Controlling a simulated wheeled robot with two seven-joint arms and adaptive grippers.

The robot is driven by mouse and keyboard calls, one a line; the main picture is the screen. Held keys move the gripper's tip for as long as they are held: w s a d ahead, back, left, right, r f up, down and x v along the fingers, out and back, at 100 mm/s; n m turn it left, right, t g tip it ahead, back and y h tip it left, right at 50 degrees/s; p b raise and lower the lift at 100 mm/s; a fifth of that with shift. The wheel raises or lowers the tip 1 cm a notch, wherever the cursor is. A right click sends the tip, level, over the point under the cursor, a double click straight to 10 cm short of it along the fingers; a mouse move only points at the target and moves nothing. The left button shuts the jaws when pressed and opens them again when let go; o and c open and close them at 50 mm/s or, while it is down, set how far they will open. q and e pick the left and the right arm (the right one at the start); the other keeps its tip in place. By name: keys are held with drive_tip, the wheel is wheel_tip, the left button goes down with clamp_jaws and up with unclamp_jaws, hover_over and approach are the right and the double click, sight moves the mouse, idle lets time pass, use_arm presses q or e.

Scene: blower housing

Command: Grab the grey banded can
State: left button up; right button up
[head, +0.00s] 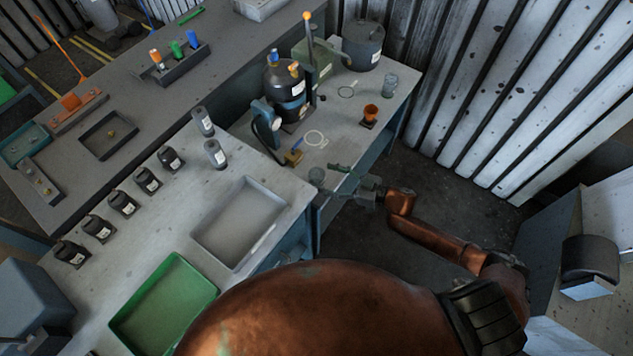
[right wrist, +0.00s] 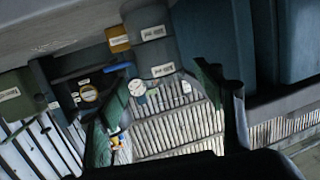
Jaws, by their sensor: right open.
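Two grey cylindrical cans with pale labels stand upright on the left bench in the head view: one farther back (head: 203,121), one nearer (head: 216,153). I cannot tell which is the banded one. A larger grey drum (head: 363,45) stands at the back of the right bench. My right gripper (head: 332,182) is open over the near edge of the right bench, right of the cans and apart from them. A small greyish round object (head: 316,177) shows by its fingertips; whether they touch is unclear. The open fingers also frame the right wrist view (right wrist: 165,82). My left gripper is out of view.
A grey tray (head: 277,232) and a green tray (head: 204,277) lie in front of the cans. Several black labelled bottles (head: 122,203) stand left of them. A dark machine (head: 285,85), an orange cup (head: 371,112) and a glass (head: 389,83) stand on the right bench.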

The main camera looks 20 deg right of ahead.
drive_tip(key=x, duration=0.4)
drive_tip(key=shift+w+a+f, duration=0.1)
drive_tip(key=shift+a, duration=0.15)
drive_tip(key=shift+c, duration=0.6)
drive_tip(key=c, duration=1.3)
